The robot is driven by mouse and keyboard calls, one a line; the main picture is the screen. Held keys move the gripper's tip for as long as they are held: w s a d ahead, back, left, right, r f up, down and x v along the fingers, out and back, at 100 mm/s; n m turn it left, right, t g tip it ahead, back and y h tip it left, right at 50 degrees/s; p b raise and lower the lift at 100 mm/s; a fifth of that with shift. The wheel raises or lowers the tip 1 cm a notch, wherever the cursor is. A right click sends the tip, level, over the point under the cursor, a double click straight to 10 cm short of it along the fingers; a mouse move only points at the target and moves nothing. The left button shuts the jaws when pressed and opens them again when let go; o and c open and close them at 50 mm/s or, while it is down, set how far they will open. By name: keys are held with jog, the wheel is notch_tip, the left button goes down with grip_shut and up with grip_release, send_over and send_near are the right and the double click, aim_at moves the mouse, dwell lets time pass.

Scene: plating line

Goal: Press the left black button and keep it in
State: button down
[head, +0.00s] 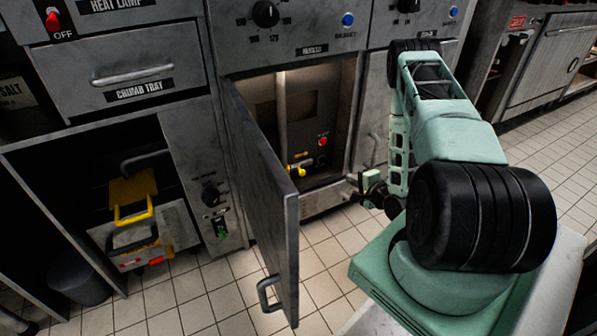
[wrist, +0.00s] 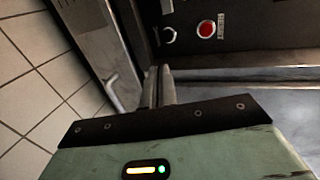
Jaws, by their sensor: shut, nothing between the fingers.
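In the wrist view a round black button (wrist: 168,35) with a pale rim sits on the dark panel (wrist: 250,35), left of a red button (wrist: 206,29). In the head view the red button (head: 323,141) shows on the panel inside the open cabinet; I cannot clearly make out the black one there. My gripper (wrist: 160,73) is shut and empty. Its fingertips appear just below the black button in the wrist view, apart from it as far as I can tell. In the head view my gripper (head: 356,187) is at the cabinet opening's lower right edge.
The cabinet door (head: 265,190) stands open on the left of the opening. A yellow lever (head: 297,171) sits low inside, left of the red button. A metal edge (wrist: 285,74) runs below the panel. The tiled floor (head: 325,265) in front is partly clear.

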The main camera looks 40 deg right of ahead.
aim_at(323, 161)
jog(key=shift+a+r, duration=0.1)
jog(key=shift+r, duration=0.1)
jog(key=b+x, duration=0.2)
jog(key=x, duration=0.2)
jog(key=b+x, duration=0.2)
jog(key=x, duration=0.2)
jog(key=b+x, duration=0.3)
jog(key=x, duration=0.2)
jog(key=shift+w+r, duration=0.1)
jog(key=shift+r, duration=0.25)
jog(key=shift+w+r+b, duration=0.1)
jog(key=shift+w+b, duration=0.2)
jog(key=shift+w, duration=0.15)
